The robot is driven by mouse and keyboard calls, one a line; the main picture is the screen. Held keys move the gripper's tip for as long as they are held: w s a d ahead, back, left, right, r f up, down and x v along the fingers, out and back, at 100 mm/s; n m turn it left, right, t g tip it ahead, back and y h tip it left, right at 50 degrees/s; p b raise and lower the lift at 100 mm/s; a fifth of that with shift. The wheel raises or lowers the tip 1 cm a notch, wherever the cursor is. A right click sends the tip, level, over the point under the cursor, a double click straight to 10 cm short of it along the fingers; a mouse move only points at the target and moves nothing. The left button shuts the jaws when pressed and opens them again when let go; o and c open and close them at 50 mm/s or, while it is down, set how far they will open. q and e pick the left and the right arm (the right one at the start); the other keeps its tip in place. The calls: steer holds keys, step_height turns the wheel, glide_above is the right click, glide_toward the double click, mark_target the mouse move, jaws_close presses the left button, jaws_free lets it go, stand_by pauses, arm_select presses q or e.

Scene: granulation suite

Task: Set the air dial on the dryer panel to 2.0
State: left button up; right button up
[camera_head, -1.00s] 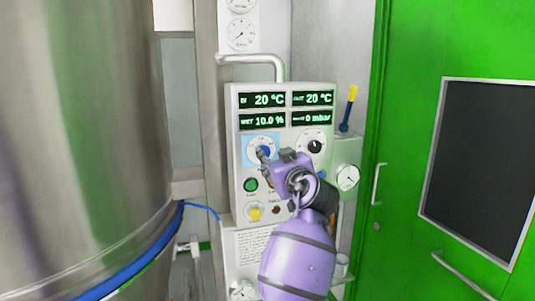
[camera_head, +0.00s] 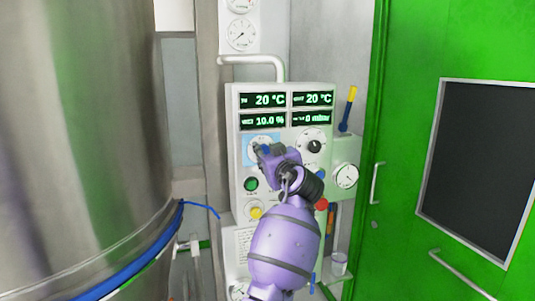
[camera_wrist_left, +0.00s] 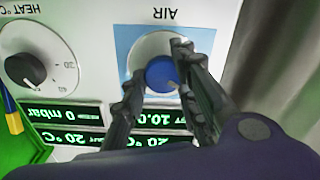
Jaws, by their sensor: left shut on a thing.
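The dryer panel (camera_head: 236,160) is a pale box with green-lit displays and knobs. The air dial is a blue knob (camera_wrist_left: 160,75) on a white scale disc (camera_wrist_left: 148,48) with a light blue backing, labelled AIR and upside down in the left wrist view. In the head view my left gripper (camera_head: 262,149) covers most of the dial. The left wrist view shows the gripper's two dark fingers (camera_wrist_left: 158,80) on either side of the blue knob, shut on it. The scale numbers around it cannot be read. My right gripper is not in view.
The black HEAT dial (camera_head: 314,146) is right of the air dial. Below are a green button (camera_head: 251,184), a yellow knob (camera_head: 256,213) and a red knob (camera_head: 321,205). A steel vessel (camera_head: 80,130) stands left; a green door (camera_head: 405,120) stands right.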

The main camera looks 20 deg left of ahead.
arm_select(q)
steer(key=shift+d+r, duration=0.1)
steer(key=shift+r, duration=0.1)
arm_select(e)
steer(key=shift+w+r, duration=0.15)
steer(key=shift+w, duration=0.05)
arm_select(q)
steer(key=shift+r+m, duration=0.1)
steer(key=shift+m, duration=0.6)
steer(key=shift+m+p, duration=0.5)
steer(key=shift+m, duration=0.3)
steer(key=m, duration=0.3)
steer(key=shift+d+m+p, duration=0.1)
steer(key=shift+m+p, duration=0.2)
steer(key=shift+p, duration=0.05)
steer(key=m, duration=0.3)
steer(key=shift+f+m, duration=0.5)
steer(key=shift+m, duration=0.6)
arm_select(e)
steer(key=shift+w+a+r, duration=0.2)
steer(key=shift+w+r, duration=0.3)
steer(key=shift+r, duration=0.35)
arm_select(q)
steer(key=shift+f, duration=0.15)
